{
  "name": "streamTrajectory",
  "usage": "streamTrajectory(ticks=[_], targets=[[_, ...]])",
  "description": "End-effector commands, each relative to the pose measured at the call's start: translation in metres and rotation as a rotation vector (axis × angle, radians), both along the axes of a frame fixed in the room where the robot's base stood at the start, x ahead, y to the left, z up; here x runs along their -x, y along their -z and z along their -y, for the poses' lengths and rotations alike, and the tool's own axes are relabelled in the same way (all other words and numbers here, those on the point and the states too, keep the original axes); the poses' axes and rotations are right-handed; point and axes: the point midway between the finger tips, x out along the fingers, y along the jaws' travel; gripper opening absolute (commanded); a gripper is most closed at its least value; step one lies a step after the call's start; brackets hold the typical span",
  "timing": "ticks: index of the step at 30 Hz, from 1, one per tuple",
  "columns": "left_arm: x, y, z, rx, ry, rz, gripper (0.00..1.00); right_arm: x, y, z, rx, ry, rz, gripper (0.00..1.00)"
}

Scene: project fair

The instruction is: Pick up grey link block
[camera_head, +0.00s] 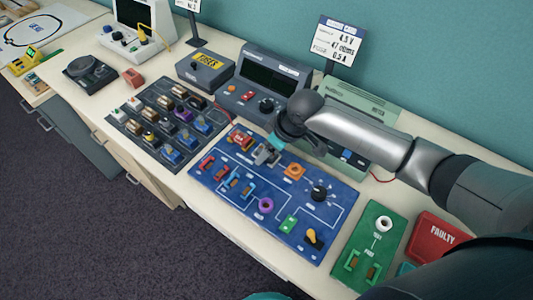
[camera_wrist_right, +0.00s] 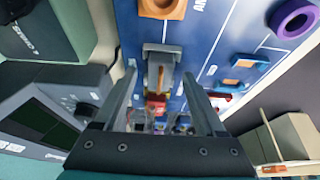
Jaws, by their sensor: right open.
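The grey link block (camera_head: 262,157) sits on the blue circuit board (camera_head: 225,205), near its upper edge, next to a red block (camera_head: 240,139). In the right wrist view the grey link block (camera_wrist_right: 158,50) has a brown strip along its middle. My right gripper (camera_head: 277,146) is low over the board beside the block and partly hides it. In the wrist view the two fingers of my right gripper (camera_wrist_right: 160,78) are apart, with the block between and just beyond the tips. I cannot tell whether they touch it. My left gripper is not in view.
An orange ring block (camera_head: 294,171) and a purple ring (camera_head: 265,205) are close by on the board. A dark tray (camera_head: 150,150) of parts lies to the left. Grey and green instruments (camera_head: 350,115) stand behind. A green card (camera_head: 368,245) and red FAULTY bin (camera_head: 437,238) lie right.

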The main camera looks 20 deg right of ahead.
Motion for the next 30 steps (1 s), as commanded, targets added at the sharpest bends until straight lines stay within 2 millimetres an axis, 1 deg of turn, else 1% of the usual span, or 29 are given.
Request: streamTrajectory(ticks=[2, 8, 11, 27, 28, 30], targets=[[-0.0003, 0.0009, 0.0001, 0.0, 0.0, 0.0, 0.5, -0.0013, 0.003, -0.0005, 0.001, -0.001, 0.001, 0.72], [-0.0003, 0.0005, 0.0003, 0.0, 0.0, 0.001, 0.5, -0.0014, 0.0027, -0.0006, 0.0, -0.001, 0.002, 0.72], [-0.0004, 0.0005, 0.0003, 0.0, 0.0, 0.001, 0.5, -0.0014, 0.0027, -0.0006, 0.001, -0.001, 0.001, 0.62], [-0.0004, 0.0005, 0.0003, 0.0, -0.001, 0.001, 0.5, -0.0012, 0.0025, -0.0004, 0.001, 0.0, 0.001, 0.02], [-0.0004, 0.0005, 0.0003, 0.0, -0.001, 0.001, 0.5, -0.0012, 0.0025, -0.0004, 0.001, 0.0, 0.001, 0.0], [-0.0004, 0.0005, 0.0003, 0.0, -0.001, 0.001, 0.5, -0.0012, 0.0026, -0.0004, 0.001, 0.0, 0.001, 0.0]])
